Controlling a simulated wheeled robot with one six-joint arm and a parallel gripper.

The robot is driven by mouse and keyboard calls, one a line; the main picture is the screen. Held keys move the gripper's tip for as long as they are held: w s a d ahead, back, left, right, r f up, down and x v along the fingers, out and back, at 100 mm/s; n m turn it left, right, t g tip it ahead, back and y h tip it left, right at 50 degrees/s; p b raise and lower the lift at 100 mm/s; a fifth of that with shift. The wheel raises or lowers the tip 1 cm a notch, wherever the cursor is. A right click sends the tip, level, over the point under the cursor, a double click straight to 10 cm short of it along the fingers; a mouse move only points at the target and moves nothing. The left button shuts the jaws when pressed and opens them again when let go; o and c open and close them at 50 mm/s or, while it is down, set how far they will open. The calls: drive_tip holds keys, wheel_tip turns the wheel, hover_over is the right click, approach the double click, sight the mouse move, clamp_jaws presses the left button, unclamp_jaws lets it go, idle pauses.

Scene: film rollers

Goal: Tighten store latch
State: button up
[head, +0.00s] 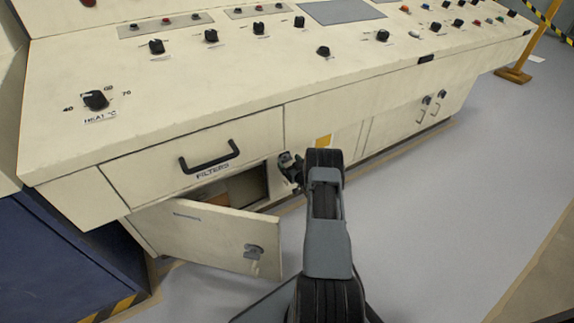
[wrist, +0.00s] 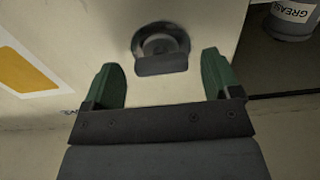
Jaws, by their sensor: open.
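A round dark grey latch with a flat tab (wrist: 162,50) sits on the cream panel in the wrist view, between a yellow label and a dark opening. My gripper (wrist: 168,85) has its two green fingers spread on either side of the latch's lower part, and nothing is held between them. I cannot tell whether the fingers touch the panel. In the head view my gripper (head: 291,170) is at the cabinet front, largely hidden by my arm. No store lettering is readable.
A cabinet door with its own grey latch (head: 254,252) hangs open left of my arm, below the FILTERS drawer (head: 195,150). A grease can (wrist: 292,18) stands in the opening. A yellow label (wrist: 25,72) is on the panel. Floor at right is clear.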

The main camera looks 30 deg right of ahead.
drive_tip(key=shift+w, duration=0.55)
drive_tip(key=shift+c, duration=0.2)
drive_tip(key=c, duration=0.9)
drive_tip(key=shift+a, duration=0.15)
